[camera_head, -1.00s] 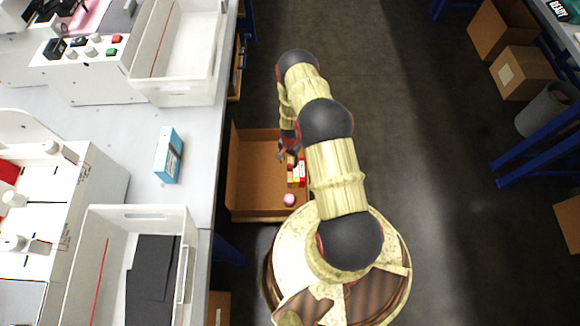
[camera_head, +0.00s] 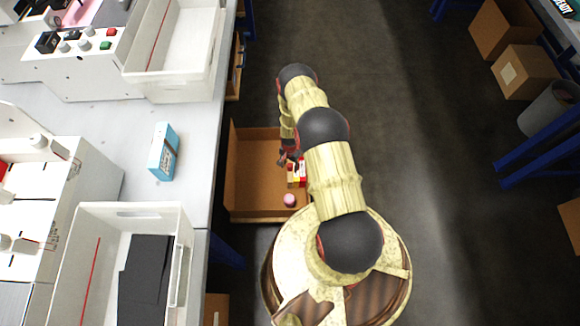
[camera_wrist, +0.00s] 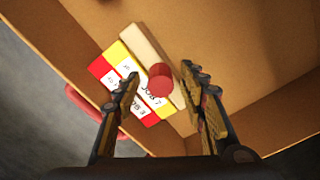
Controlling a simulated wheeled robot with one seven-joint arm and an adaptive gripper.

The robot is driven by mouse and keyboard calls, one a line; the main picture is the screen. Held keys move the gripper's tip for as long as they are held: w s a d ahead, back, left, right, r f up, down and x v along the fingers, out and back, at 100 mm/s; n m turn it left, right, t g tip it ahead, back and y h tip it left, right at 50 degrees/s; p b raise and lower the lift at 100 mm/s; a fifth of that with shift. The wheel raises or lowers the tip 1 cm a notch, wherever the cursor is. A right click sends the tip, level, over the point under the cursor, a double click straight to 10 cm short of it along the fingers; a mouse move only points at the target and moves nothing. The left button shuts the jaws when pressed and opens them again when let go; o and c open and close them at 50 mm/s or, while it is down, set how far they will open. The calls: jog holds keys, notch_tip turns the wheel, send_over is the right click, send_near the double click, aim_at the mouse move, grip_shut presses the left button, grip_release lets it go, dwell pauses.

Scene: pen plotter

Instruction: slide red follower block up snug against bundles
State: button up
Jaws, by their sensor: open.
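In the wrist view a pale beige block with a red round knob (camera_wrist: 161,80) lies in the brown drawer (camera_wrist: 230,40); no all-red block shows. A yellow-and-white bundle marked JOB 7 (camera_wrist: 122,57) lies beside the beige block (camera_wrist: 143,45), and a red-and-white bundle (camera_wrist: 101,69) lies beyond it. I cannot tell whether block and yellow bundle touch. My gripper (camera_wrist: 160,88) is open, with its fingers on either side of the knob and apart from it. In the head view the bundles (camera_head: 300,171) show beside my gripper (camera_head: 287,160), partly hidden by my arm.
In the head view the open drawer (camera_head: 250,180) sticks out from the grey bench (camera_head: 205,120). A pink ball (camera_head: 289,200) lies near its lower wall. White bins (camera_head: 190,90) and a blue box (camera_head: 163,153) stand on the bench. The drawer's left part is empty.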

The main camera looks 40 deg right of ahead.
jog(key=shift+c, duration=1.4)
jog(key=c, duration=0.7)
grip_shut()
